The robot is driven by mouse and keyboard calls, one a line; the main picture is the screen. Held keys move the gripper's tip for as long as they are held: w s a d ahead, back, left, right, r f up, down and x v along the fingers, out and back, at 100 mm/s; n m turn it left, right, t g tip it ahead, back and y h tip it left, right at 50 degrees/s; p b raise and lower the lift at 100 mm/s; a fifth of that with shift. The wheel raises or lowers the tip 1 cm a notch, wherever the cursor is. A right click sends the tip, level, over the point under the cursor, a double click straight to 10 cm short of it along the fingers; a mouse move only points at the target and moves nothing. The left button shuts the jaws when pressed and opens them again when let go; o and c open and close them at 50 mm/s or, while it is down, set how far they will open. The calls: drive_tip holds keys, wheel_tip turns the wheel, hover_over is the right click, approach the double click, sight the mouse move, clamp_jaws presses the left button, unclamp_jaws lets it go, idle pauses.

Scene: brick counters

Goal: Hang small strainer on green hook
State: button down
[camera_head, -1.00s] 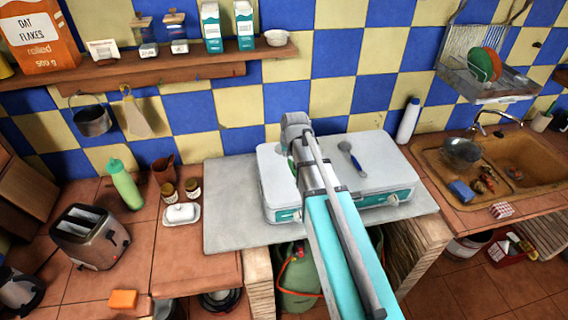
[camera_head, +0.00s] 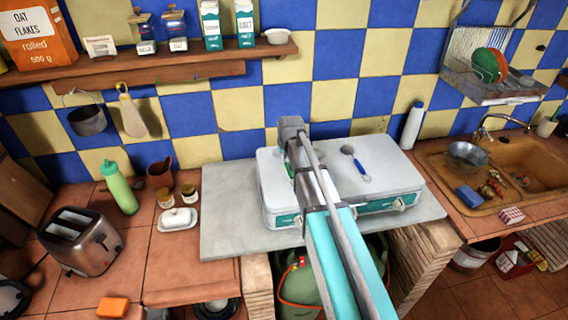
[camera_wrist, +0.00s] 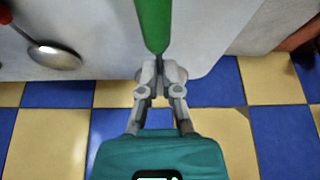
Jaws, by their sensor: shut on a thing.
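In the wrist view my gripper (camera_wrist: 160,72) is shut on the narrow end of a green handle (camera_wrist: 153,22), which runs out of the top of the picture. A pot (camera_head: 88,121) and a pale board (camera_head: 131,115) hang under the wooden shelf (camera_head: 190,76). I cannot make out a green hook.
A green bottle (camera_head: 119,188), toaster (camera_head: 80,240) and butter dish (camera_head: 177,220) stand left. The sink (camera_head: 432,182) is right.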

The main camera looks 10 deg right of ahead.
sight(284, 167)
drive_tip(key=shift+b+x, duration=0.8)
drive_tip(key=shift+x, duration=0.1)
drive_tip(key=shift+w+f+b, duration=0.1)
drive_tip(key=shift+f+b, duration=0.85)
drive_tip(key=shift+b, duration=0.1)
drive_tip(key=shift+f, duration=0.25)
drive_tip(key=c, duration=0.8)
unclamp_jaws()
drive_tip(key=shift+r, duration=0.1)
drive_tip(key=shift+r, duration=0.15)
